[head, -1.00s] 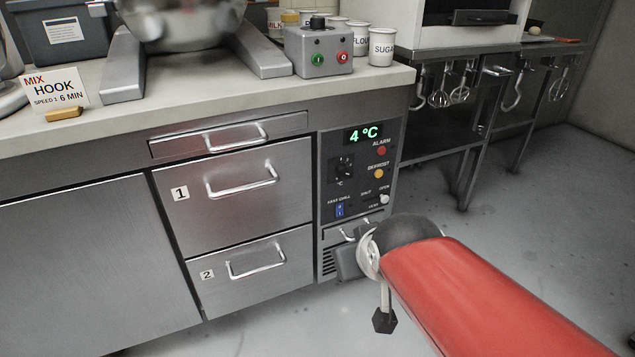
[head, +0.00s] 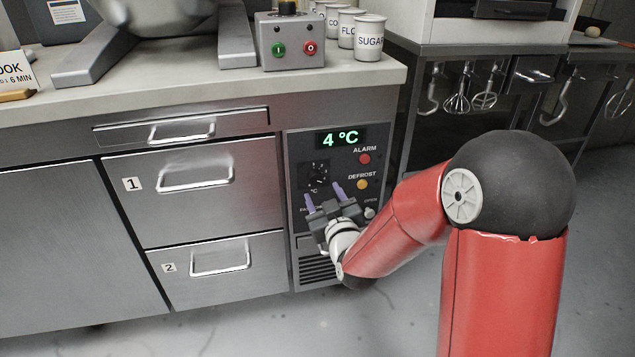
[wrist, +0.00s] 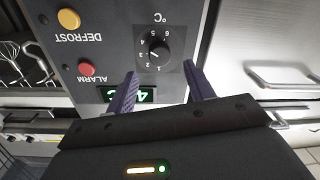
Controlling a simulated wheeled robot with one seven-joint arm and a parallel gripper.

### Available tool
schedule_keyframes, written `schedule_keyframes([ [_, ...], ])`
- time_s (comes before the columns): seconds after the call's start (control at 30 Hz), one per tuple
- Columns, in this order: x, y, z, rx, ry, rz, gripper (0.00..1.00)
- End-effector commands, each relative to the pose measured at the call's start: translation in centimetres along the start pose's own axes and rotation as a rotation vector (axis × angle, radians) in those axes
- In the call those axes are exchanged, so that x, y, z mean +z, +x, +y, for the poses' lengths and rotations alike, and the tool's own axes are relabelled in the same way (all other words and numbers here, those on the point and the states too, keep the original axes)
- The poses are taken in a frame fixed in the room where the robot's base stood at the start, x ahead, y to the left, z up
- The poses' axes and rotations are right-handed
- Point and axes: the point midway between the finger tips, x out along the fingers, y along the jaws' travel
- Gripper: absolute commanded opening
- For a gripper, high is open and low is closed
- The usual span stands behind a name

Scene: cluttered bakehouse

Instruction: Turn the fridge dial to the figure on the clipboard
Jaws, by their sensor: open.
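The fridge dial (head: 320,172) is a black knob on the dark control panel, under a green display (head: 341,137) reading 4 °C. In the wrist view the panel is upside down, and the dial (wrist: 158,50) shows a white pointer and a ring of figures; I cannot surely tell which figure it points at. My gripper (head: 324,196) is open, its two purple fingers pointing at the panel just below the dial. In the wrist view my gripper (wrist: 161,71) has its fingertips either side of the dial's lower picture side, apparently apart from it. No clipboard is in view.
Beside the dial are the red alarm button (head: 364,159) and yellow defrost button (head: 362,184). Drawers with bar handles (head: 196,178) stand left of the panel. A control box (head: 290,45) and canisters (head: 369,38) are on the counter. Open floor lies in front.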

Motion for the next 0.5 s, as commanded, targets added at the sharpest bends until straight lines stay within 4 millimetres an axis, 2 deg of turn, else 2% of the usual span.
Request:
schedule_keyframes([
  [0.23, -0.1, 4.1, 0.0, 0.000, 0.002, -0.001, 0.53],
  [0.5, 0.0, 5.8, 0.0, 0.000, -0.001, -0.002, 0.53],
])
